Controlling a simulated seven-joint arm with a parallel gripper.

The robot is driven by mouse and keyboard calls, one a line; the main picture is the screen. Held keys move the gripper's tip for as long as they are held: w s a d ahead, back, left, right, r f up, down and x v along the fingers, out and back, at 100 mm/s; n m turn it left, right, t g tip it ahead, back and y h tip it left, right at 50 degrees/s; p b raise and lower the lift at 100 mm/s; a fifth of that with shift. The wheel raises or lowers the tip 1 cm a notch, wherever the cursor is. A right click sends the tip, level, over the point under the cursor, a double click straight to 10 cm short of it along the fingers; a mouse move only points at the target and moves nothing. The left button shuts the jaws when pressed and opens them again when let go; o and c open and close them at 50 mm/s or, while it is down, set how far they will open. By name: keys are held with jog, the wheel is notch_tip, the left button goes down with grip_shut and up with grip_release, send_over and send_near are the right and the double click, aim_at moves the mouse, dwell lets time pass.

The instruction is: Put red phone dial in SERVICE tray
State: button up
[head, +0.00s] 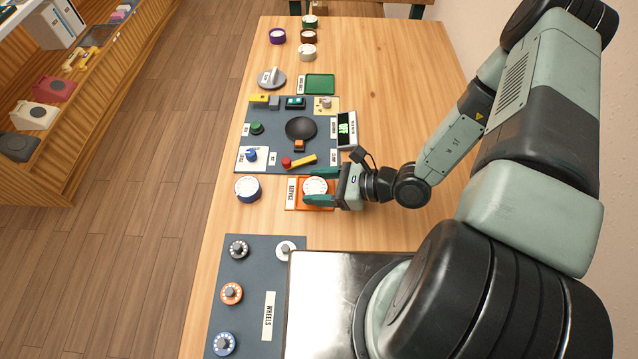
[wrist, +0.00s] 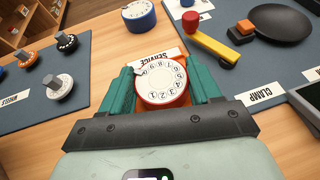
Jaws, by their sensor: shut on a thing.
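The red phone dial (head: 315,186) has a white numbered face and a red side. It sits between the two teal fingers of my gripper (head: 308,187), over the orange SERVICE tray (head: 303,180). In the wrist view the dial (wrist: 161,80) is face up, with a finger on each side, and my gripper (wrist: 160,75) is shut on it. The white SERVICE label (wrist: 155,58) lies just beyond the dial. The dial and fingers hide most of the tray. I cannot tell whether the dial's underside touches the tray floor.
A blue-sided dial (head: 248,189) stands left of the tray. A dark board (head: 275,135) with a black disc, a yellow-handled lever and knobs lies beyond it. A WHEELS mat (head: 255,275) with several dials lies nearer. A green tray (head: 320,84) stands farther back. Bare wood is at right.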

jog(key=o, duration=1.2)
jog(key=shift+c, duration=0.2)
jog(key=shift+d+r, duration=0.2)
jog(key=shift+d, duration=0.05)
jog(key=v, duration=1.1)
jog(key=shift+s+d, duration=0.1)
jog(key=shift+d, duration=0.1)
